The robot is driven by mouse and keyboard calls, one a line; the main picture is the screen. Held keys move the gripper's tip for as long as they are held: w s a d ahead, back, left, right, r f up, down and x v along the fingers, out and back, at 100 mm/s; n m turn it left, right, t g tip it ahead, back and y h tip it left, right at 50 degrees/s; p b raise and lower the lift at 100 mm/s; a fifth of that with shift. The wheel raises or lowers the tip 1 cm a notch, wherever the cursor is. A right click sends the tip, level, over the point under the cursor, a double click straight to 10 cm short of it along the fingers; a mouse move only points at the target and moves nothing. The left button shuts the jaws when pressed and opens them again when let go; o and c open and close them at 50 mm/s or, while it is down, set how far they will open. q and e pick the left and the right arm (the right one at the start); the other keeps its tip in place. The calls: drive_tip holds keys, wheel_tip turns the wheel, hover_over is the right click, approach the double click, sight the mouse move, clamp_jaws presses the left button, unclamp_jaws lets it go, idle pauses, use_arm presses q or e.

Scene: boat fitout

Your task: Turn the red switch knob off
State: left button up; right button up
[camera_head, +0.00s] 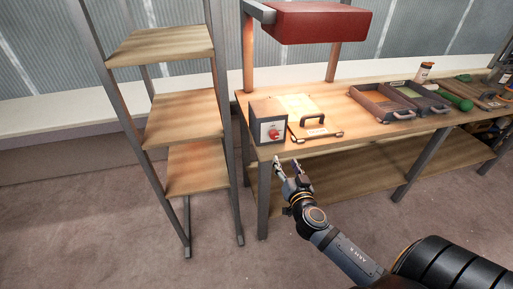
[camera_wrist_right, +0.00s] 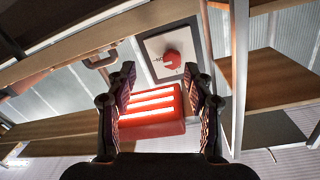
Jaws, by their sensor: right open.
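The red switch knob (camera_head: 274,134) is on the white plate of a dark box (camera_head: 266,108) at the left end of the workbench. In the right wrist view the knob (camera_wrist_right: 171,60) shows beyond my fingers, near the top middle, on its white plate (camera_wrist_right: 168,46). My right gripper (camera_head: 287,162) is open and empty, below and slightly right of the box, near the bench's front edge. Its fingers (camera_wrist_right: 160,90) stand apart in the wrist view and do not touch the knob. My left gripper is not in view.
A case with a dark handle (camera_head: 314,121) sits right of the switch box. Open trays (camera_head: 385,104), a bottle (camera_head: 424,73) and tools lie farther right. A shelf rack (camera_head: 182,115) stands left of the bench (camera_head: 345,136). A red lamp (camera_head: 318,24) hangs above.

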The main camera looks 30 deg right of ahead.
sight(274, 138)
drive_tip(key=shift+t, duration=0.4)
drive_tip(key=w+r+p, duration=0.1)
drive_tip(key=w, duration=0.2)
drive_tip(key=w+d+r, duration=0.1)
drive_tip(key=w, duration=0.2)
drive_tip(key=w+p, duration=0.1)
drive_tip(key=w, duration=0.2)
drive_tip(key=shift+w+d+r+p, duration=0.1)
drive_tip(key=shift+d+r+p, duration=0.1)
drive_tip(key=shift+r+p, duration=0.2)
drive_tip(key=shift+w+d+f, duration=0.15)
drive_tip(key=shift+w, duration=0.4)
clamp_jaws()
